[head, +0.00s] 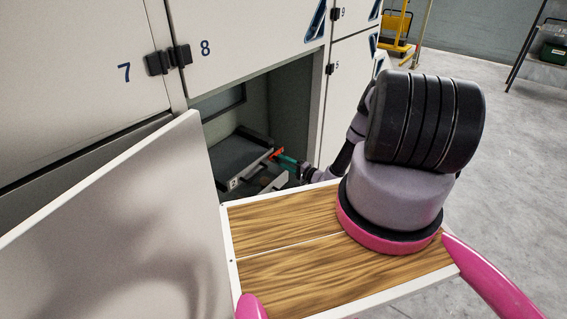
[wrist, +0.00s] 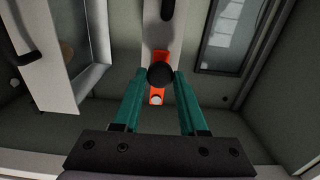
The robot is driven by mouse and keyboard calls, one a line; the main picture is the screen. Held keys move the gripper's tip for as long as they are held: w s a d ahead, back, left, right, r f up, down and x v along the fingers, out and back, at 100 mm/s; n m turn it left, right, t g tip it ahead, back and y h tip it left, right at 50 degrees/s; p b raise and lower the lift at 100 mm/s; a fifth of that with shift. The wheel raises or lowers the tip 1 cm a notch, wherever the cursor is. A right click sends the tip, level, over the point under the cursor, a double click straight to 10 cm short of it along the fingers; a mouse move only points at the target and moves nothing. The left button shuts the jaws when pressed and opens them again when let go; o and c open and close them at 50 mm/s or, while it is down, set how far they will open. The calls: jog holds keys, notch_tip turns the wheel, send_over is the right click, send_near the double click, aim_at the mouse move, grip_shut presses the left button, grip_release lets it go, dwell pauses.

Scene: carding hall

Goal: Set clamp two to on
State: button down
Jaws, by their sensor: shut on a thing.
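An orange clamp lever (head: 277,153) with a dark round knob (wrist: 160,75) sits on a pale bar inside the open compartment below door 8. My gripper (head: 288,160) reaches in from the right; in the wrist view its teal fingers (wrist: 160,82) are shut on the knob, one on each side.
An open white door (head: 120,225) stands at the left of the compartment. Doors 7 (head: 70,70) and 8 (head: 245,35) above are closed. A dark-framed panel (wrist: 232,35) is at the wrist view's right. Grey floor (head: 510,180) is clear at the right.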

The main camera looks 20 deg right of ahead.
jog(key=shift+c, duration=2.2)
grip_release()
jog(key=shift+f, duration=0.1)
jog(key=v, duration=1.1)
